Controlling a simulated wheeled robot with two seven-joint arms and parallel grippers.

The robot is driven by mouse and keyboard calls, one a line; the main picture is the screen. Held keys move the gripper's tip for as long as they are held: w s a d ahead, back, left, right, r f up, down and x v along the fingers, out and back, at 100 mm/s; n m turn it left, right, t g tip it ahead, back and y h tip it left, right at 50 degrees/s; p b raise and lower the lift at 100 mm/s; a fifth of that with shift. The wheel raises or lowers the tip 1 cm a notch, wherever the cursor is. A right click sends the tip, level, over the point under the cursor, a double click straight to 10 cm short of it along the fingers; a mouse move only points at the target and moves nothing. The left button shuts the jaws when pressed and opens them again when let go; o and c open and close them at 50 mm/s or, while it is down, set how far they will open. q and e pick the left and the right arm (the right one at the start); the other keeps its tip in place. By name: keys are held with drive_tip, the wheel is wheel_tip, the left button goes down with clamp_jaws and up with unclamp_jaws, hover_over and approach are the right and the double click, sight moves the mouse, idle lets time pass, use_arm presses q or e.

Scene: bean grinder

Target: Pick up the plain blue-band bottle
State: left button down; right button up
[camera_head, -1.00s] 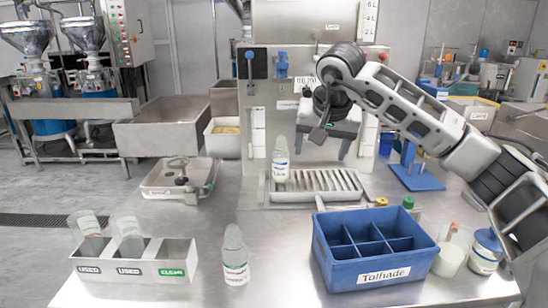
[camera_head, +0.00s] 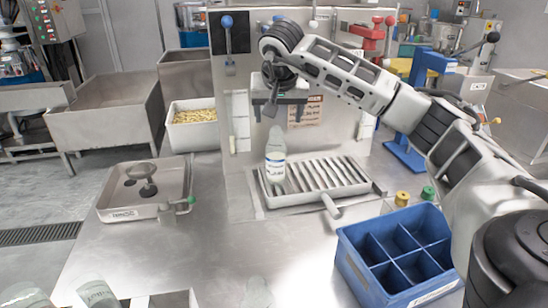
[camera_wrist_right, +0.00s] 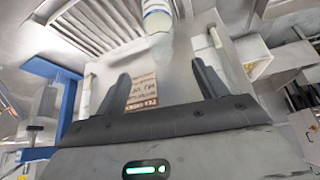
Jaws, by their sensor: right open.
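The blue-band bottle (camera_head: 275,165), pale and clear with a white label, stands upright on the slatted drip tray (camera_head: 332,193). My right gripper (camera_head: 278,112) is open and empty, just above and behind the bottle's top in the head view. In the right wrist view the bottle (camera_wrist_right: 157,22) comes in from the top edge, its narrow top pointing toward the space between the open fingers (camera_wrist_right: 160,75). The bottle is not between the fingers. A second bottle (camera_head: 257,292) shows only its top at the bottom edge. My left gripper is not in view.
A blue divided crate (camera_head: 365,283) stands at the front right. The machine's back panel rises close behind the bottle. Yellow (camera_head: 402,198) and green (camera_head: 427,193) caps sit near the crate.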

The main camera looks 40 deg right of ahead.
sight(276, 138)
drive_tip(key=x, duration=0.5)
drive_tip(key=p+x, duration=0.1)
drive_tip(key=x, duration=0.4)
drive_tip(key=shift+a, duration=0.25)
drive_tip(key=c, duration=1.5)
